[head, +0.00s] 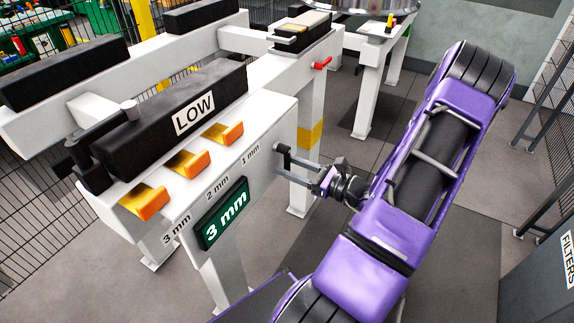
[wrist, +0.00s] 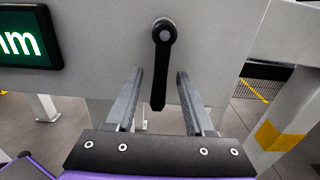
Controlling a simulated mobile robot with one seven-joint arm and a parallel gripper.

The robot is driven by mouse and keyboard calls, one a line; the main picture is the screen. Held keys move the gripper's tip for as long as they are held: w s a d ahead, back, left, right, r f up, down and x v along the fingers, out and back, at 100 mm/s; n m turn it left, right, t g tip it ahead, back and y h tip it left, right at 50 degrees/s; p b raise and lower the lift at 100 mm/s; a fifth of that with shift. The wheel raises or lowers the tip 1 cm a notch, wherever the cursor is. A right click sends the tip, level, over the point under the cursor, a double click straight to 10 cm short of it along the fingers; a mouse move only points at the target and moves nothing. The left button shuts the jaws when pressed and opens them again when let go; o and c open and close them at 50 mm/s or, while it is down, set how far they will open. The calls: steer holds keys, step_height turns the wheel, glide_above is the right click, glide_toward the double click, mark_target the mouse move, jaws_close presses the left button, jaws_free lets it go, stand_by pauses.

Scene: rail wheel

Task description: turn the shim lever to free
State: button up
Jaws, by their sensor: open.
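The shim lever (wrist: 160,75) is a black handle on a round pivot on the grey panel, hanging straight down in the wrist view. My gripper (wrist: 159,82) is open, with one finger on each side of the lever's lower part. Gaps show between the lever and both fingers, so neither appears to touch it. In the head view my gripper (head: 281,162) is at the right end of the white beam face. There I cannot clearly tell the lever from the fingers. No marking for free is readable.
A green "3 mm" display (head: 224,214) is left of the lever. Several orange shims (head: 190,161) stick out above it, under a black block marked "LOW" (head: 170,118). A white leg with a yellow band (head: 310,134) stands behind my gripper.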

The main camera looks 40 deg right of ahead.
steer(key=shift+w+a, duration=0.2)
steer(key=shift+w, duration=0.2)
jaws_close()
stand_by(1.3)
